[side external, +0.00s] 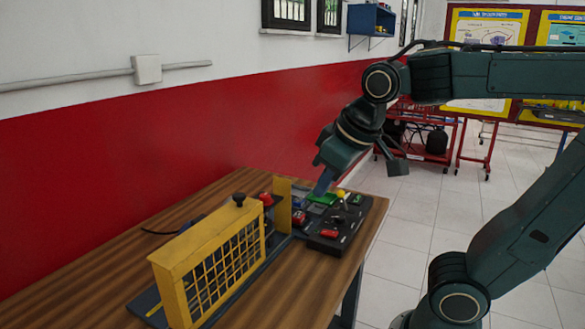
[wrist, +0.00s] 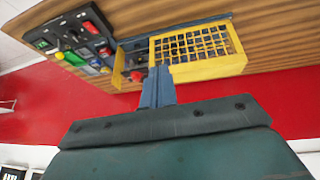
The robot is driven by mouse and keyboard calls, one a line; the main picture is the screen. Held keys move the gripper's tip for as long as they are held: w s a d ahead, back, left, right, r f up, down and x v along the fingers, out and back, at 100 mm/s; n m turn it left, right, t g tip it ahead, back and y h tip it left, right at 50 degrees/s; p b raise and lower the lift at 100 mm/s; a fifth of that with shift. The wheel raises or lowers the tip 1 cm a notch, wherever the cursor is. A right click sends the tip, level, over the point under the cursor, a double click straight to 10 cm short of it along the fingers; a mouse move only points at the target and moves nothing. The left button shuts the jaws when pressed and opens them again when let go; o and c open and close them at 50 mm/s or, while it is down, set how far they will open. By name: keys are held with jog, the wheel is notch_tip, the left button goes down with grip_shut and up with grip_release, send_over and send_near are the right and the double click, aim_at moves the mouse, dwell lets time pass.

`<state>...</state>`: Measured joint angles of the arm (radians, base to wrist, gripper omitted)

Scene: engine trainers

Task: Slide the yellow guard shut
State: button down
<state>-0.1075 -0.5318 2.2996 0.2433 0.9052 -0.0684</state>
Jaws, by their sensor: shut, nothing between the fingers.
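The yellow guard (side external: 200,262), a box-like cover with a mesh side and a black knob (side external: 239,200) on top, stands on a dark rail along the wooden table. In the wrist view the guard (wrist: 240,62) is at upper right. A yellow upright plate (side external: 283,206) stands beyond its far end, with a gap where a red part (side external: 265,199) shows. My gripper (side external: 321,190) is shut and empty, pointing down near the control panel, right of the plate. In the wrist view my gripper (wrist: 160,72) appears near the guard's edge; contact cannot be told.
A black control panel (side external: 329,243) with several coloured buttons and switches sits at the table's right end. The wooden table (side external: 95,262) is clear at the left. A red and white wall (side external: 100,160) runs behind it. A dark cable lies behind the guard.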

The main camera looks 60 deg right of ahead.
jog(key=w+a+r+m+h, duration=0.1)
jog(key=w+a+r+h, duration=0.15)
jog(key=w, duration=1.05)
jog(key=w+a+f+m+g+h, duration=0.1)
jog(key=w+a+h, duration=0.1)
jog(key=w+a, duration=0.4)
jog(key=shift+w+f+g, duration=0.4)
jog(key=shift+w, duration=0.4)
jog(key=shift+d+f, duration=0.1)
send_over(230, 214)
jog(key=a, duration=0.4)
jog(key=f, duration=0.8)
jog(key=shift+w+d+f, duration=0.2)
jog(key=shift+w+d, duration=0.05)
jog(key=shift+w, duration=0.15)
jog(key=shift+s+d, duration=0.2)
jog(key=shift+d, duration=0.8)
jog(key=shift+s+d+f, duration=0.15)
jog(key=shift+d+f, duration=0.05)
jog(key=shift+d, duration=0.6)
